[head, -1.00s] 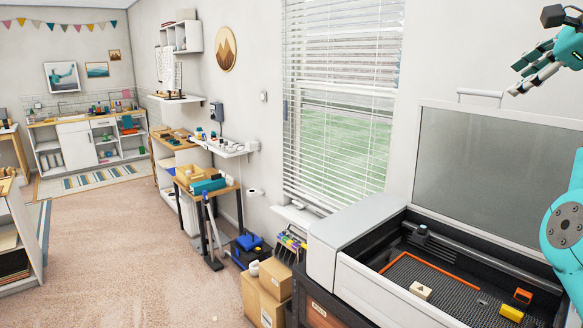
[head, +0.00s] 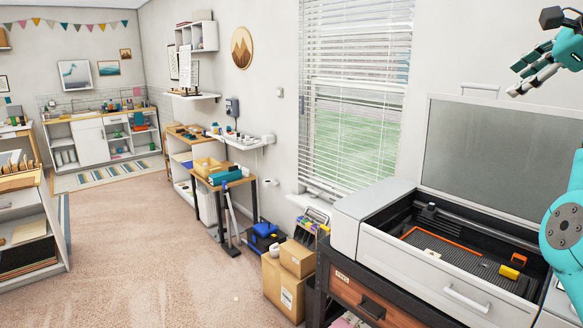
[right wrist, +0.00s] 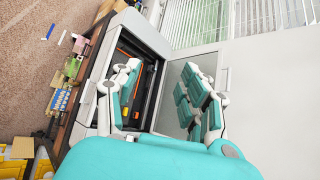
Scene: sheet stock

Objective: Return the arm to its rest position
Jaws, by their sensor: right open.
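My right gripper (head: 516,79) is raised at the top right of the head view, above the lid of the engraver-like machine. Its fingers are spread and hold nothing. My right arm (head: 565,226) comes down along the right edge, bent. In the right wrist view the two teal finger groups of this gripper (right wrist: 163,85) stand apart, with the machine's open bed (right wrist: 148,72) behind them. My left gripper is in neither view.
The machine (head: 440,297) stands open at right, its lid (head: 490,150) up. An orange-edged sheet (head: 440,242), a yellow block (head: 509,272) and an orange block (head: 519,258) lie in its bed. Cardboard boxes (head: 286,290) stand left of it. The carpet (head: 150,260) is open.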

